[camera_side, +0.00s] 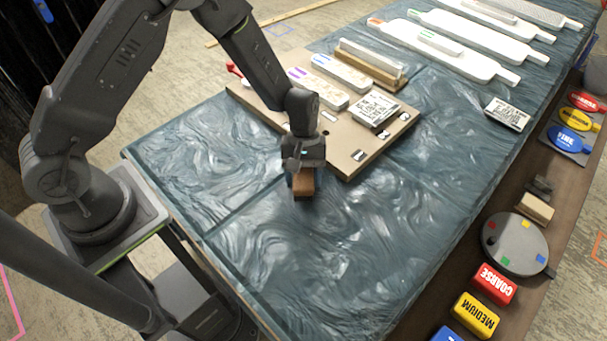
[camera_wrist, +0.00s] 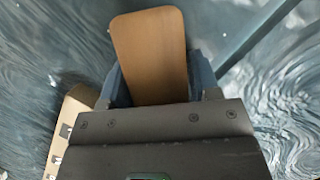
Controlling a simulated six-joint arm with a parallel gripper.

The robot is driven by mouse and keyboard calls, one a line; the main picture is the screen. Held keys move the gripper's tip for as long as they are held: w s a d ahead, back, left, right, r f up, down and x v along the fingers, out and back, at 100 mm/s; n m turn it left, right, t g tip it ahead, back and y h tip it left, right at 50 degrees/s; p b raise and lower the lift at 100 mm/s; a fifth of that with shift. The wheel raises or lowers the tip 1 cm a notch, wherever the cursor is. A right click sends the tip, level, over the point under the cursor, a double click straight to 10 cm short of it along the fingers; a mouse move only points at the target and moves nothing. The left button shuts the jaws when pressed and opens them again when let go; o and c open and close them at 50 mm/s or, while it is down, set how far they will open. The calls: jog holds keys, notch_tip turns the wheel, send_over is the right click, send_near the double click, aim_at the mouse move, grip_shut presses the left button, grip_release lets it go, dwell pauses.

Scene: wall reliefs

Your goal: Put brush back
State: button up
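The brush shows as a brown wooden block (camera_side: 304,183) under my gripper (camera_side: 304,168) in the side view. In the wrist view its flat wooden back (camera_wrist: 150,55) lies between the two bluish fingers of my gripper (camera_wrist: 158,85). My gripper appears shut on it. The brush is over the blue swirled relief surface (camera_side: 290,270), just in front of the tan board's near edge. I cannot tell whether it touches the surface. Its bristles are hidden.
The tan board (camera_side: 375,156) carries several pale blocks and a printed card (camera_side: 375,109). Long white paddles (camera_side: 440,50) lie at the back. The brown right ledge (camera_side: 470,262) holds a grey disc (camera_side: 514,244), a beige block (camera_side: 535,207) and coloured labelled blocks (camera_side: 494,283). The front surface is clear.

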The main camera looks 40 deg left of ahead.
jog(key=o, duration=0.3)
jog(key=v, duration=1.2)
jog(key=shift+r, duration=0.3)
jog(key=s+a+r+m+t+y, duration=0.1)
jog(key=s+a+r+m+t, duration=0.1)
jog(key=s+r, duration=0.35)
jog(key=s+a+r+m+t, duration=0.1)
jog(key=s+r+m+t, duration=0.1)
jog(key=r, duration=0.7)
jog(key=s+a+r+m+t+y, duration=0.1)
jog(key=s+a+r+m+t, duration=0.1)
jog(key=s, duration=0.4)
jog(key=s+a+r+m+t+y, duration=0.1)
jog(key=s+r+m+t, duration=0.1)
jog(key=s, duration=0.4)
jog(key=shift+s+a+r+m+t, duration=0.3)
jog(key=shift+a+r+m+t, duration=0.1)
jog(key=shift+r+m, duration=0.1)
